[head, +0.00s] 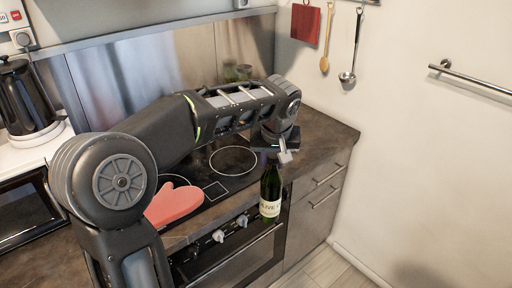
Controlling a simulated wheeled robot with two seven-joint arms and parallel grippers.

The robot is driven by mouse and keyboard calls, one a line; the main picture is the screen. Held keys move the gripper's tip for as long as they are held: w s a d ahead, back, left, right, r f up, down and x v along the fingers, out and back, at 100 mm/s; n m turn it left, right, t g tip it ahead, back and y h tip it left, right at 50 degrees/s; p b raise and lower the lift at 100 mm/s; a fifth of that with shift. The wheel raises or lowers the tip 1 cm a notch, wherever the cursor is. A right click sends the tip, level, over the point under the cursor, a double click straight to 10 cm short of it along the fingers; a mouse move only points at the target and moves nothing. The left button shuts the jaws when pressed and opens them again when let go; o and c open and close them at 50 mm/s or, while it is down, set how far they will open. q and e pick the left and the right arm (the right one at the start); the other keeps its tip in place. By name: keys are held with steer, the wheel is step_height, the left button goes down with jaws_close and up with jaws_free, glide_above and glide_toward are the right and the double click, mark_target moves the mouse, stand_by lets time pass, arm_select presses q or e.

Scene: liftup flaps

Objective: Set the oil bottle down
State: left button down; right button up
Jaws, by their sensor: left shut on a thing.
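The oil bottle (270,195) is dark green with a pale label and hangs nearly upright in front of the stove's front edge. My left gripper (275,154) is shut on the oil bottle near its neck. My left arm reaches in from the left over the stove. The fingers are small in the picture and partly hidden by the wrist. My right gripper is not in view.
The black cooktop (232,162) lies behind the bottle, with a pink oven mitt (173,203) at its left. Dark bare counter (328,136) is free at the right. A black kettle (27,98) stands at the far left. Oven knobs (219,236) are below.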

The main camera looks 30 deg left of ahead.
arm_select(q)
steer(key=s+d+f+m+t+h, duration=0.1)
steer(key=d+f+m, duration=0.5)
steer(key=d+f, duration=0.8)
steer(key=shift+f+h, duration=0.15)
steer(key=shift+h, duration=0.55)
